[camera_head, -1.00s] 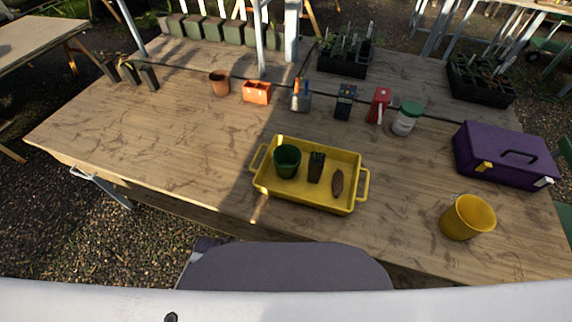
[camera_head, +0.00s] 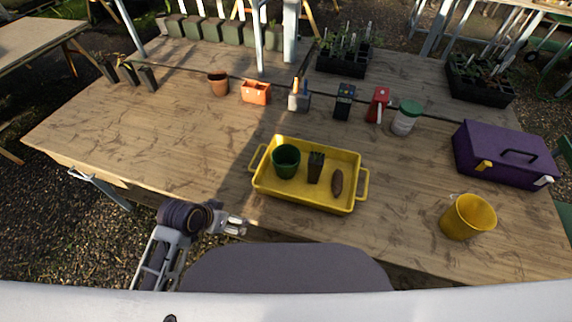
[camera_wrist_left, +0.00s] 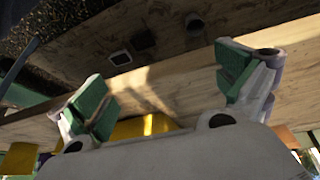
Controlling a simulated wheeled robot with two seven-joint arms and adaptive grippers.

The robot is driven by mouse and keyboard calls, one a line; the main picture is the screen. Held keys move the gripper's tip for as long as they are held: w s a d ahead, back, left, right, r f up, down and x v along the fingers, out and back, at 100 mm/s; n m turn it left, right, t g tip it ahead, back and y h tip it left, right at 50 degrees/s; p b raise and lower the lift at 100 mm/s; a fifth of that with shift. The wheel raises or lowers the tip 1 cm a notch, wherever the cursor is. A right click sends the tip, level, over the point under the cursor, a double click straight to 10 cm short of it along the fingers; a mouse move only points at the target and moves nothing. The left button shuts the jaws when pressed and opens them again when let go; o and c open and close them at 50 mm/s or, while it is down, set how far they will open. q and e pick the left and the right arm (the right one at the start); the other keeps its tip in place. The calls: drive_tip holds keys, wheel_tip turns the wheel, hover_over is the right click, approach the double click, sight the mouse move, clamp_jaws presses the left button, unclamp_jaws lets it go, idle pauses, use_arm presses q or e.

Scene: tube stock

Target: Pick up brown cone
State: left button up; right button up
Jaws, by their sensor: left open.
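A brown cone (camera_head: 337,183) lies in the right part of a yellow tray (camera_head: 305,202) in the head view. A green pot (camera_head: 286,161) and a small dark square pot (camera_head: 316,167) stand beside it in the tray. My left gripper (camera_head: 238,226) is at the table's front edge, left of and nearer than the tray, empty. In the left wrist view its green-padded fingers (camera_wrist_left: 165,93) are wide apart, with part of the yellow tray (camera_wrist_left: 143,127) showing between them. The cone cannot be made out there. My right gripper is not in view.
A yellow bucket (camera_head: 467,216) and a purple toolbox (camera_head: 503,155) stand to the right. A terracotta pot (camera_head: 218,84), an orange box (camera_head: 256,92) and a white jar with green lid (camera_head: 405,118) stand behind the tray. The table's left half is mostly clear.

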sight(273, 159)
use_arm(q)
drive_tip(key=w+d+r+m+h, duration=0.4)
drive_tip(key=d, duration=0.1)
drive_tip(key=w+d+r+m+t+h, duration=0.1)
drive_tip(key=w+d+r+m+h, duration=0.1)
drive_tip(key=d, duration=0.1)
drive_tip(key=shift+w+r, duration=0.15)
drive_tip(key=shift+w, duration=0.25)
drive_tip(key=w+a+r+m+t+h, duration=0.1)
drive_tip(key=w+r+h, duration=0.2)
drive_tip(key=w+r, duration=0.2)
drive_tip(key=shift+w+a+r+m, duration=0.15)
drive_tip(key=shift+w+r+m, duration=0.2)
drive_tip(key=shift+w, duration=0.6)
drive_tip(key=shift+f, duration=0.1)
drive_tip(key=p+x, duration=0.1)
drive_tip(key=x, duration=0.7)
drive_tip(key=shift+w+d, duration=0.15)
drive_tip(key=shift+d, duration=0.2)
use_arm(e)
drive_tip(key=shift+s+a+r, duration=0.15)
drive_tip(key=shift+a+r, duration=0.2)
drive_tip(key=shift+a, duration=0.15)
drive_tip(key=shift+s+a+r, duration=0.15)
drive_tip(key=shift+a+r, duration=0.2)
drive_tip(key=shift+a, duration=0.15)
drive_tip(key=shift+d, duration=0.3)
